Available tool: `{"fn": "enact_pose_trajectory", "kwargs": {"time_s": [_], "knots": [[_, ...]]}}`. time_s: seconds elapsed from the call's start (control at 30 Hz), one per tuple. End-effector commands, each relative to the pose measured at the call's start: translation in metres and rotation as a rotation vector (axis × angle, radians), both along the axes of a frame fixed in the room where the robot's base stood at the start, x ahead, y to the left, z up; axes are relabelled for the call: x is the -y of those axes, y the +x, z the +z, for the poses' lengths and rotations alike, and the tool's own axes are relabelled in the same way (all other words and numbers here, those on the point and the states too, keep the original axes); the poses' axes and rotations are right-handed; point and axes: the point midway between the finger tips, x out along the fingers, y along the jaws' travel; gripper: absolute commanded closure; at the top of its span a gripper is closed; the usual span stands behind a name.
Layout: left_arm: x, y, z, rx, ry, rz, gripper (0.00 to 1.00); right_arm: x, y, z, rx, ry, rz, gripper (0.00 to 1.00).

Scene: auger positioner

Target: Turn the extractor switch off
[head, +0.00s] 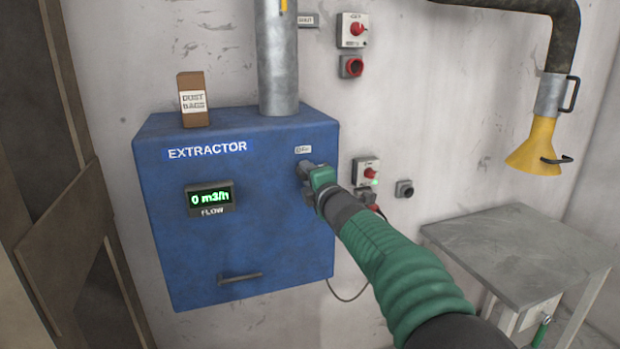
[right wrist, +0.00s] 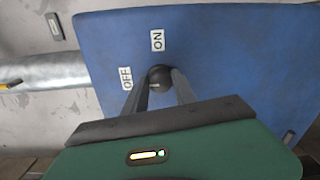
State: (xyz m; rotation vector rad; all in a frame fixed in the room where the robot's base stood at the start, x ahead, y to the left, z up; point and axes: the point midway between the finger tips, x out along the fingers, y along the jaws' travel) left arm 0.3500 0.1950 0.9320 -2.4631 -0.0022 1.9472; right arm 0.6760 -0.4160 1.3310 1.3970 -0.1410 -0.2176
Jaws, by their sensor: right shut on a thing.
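The blue extractor box (head: 255,235) is mounted on the wall, and its flow display (head: 209,198) reads 0 m3/h. The extractor switch is a dark round knob (right wrist: 160,73) on the box's blue front. In the right wrist view, an ON label (right wrist: 157,40) and an OFF label (right wrist: 126,78) sit beside the knob. My right gripper (head: 304,167) is shut on the knob, with one finger on each side of it. In the head view the gripper hides the knob. I cannot tell which label the knob points to. My left gripper is not in view.
A dust bags carton (head: 194,100) stands on the box beside a metal duct (head: 279,60). Wall switches (head: 353,30) are at upper right, and another switch box (head: 367,172) is close beside my right arm. A grey table (head: 505,250) and yellow hood (head: 533,147) are at right.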

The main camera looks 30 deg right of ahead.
Motion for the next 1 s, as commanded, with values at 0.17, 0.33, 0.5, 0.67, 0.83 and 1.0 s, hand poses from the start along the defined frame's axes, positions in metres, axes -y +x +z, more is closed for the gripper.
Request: {"fn": "enact_pose_trajectory", "kwargs": {"time_s": [0.17, 0.33, 0.5, 0.67, 0.83, 1.0], "knots": [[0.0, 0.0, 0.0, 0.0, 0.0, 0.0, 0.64, -0.003, 0.002, -0.003, -0.005, 0.0, 0.006, 1.0], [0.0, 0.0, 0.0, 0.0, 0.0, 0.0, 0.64, -0.003, 0.001, -0.003, -0.005, 0.001, 0.005, 0.49], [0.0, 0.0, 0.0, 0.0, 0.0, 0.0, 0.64, -0.001, 0.0, -0.002, -0.003, 0.002, 0.002, 0.48], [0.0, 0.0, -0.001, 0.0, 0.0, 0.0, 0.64, -0.001, -0.003, -0.002, -0.002, 0.003, 0.002, 0.48], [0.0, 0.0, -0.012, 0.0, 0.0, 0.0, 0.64, -0.007, -0.028, -0.003, 0.0, 0.002, 0.001, 0.48], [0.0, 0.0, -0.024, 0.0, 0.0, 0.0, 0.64, -0.019, -0.076, -0.002, 0.0, 0.002, 0.002, 0.48]]}}
